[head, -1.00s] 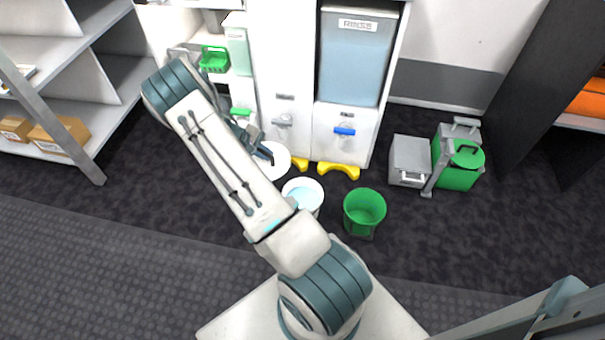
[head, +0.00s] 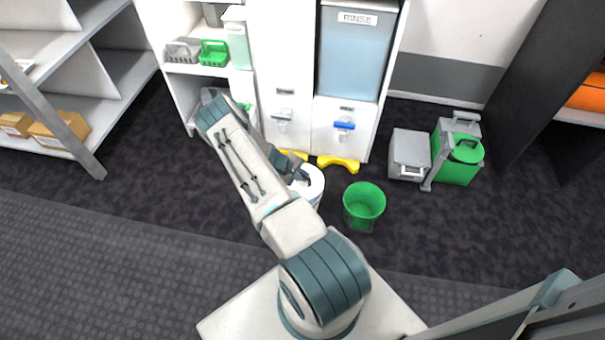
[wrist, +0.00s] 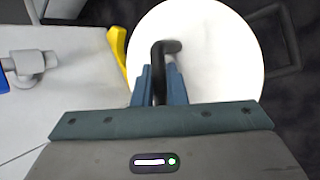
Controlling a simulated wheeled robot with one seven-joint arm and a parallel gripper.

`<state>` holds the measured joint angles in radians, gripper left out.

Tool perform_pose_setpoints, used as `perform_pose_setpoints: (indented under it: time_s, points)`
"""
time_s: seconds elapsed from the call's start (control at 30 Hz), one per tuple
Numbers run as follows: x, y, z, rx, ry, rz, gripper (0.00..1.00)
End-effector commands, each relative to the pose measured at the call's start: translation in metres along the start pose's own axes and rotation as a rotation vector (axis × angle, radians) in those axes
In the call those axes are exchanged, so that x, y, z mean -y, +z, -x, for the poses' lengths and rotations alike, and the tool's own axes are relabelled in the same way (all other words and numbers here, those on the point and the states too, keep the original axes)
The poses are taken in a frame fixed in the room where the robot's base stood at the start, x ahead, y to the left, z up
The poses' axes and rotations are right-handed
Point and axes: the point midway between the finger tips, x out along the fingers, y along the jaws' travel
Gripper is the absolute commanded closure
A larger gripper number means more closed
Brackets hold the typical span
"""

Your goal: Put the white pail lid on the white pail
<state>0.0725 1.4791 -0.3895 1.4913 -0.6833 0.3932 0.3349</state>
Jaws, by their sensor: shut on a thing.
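The white pail lid (wrist: 215,55) is a round disc with a black handle (wrist: 160,70). My gripper (wrist: 160,82) is shut on that handle in the wrist view. In the head view the lid (head: 311,184) shows over the white pail (head: 313,202), with my gripper (head: 303,176) at its left side. The lid covers most or all of the pail's mouth in that view. I cannot tell whether the lid touches the rim or hovers just above it. The pail's mouth is hidden in the wrist view.
A green pail (head: 364,203) stands close to the right of the white pail. Behind are the dispenser cabinet (head: 340,130) with a blue tap (head: 344,125) and yellow feet (head: 338,162). A grey box (head: 409,155) and a green container (head: 458,160) stand farther right.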

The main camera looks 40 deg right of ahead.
Motion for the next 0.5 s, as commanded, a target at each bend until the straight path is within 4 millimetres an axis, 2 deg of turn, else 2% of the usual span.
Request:
perform_pose_setpoints:
  time_s: [0.03, 0.2, 0.5]
  points:
    - [0.005, -0.003, -0.008, 0.0, 0.0, 0.0, 1.0]
    - [0.014, -0.008, -0.021, -0.001, 0.0, 0.0, 1.0]
    - [0.017, -0.01, -0.025, -0.001, 0.001, -0.001, 1.0]
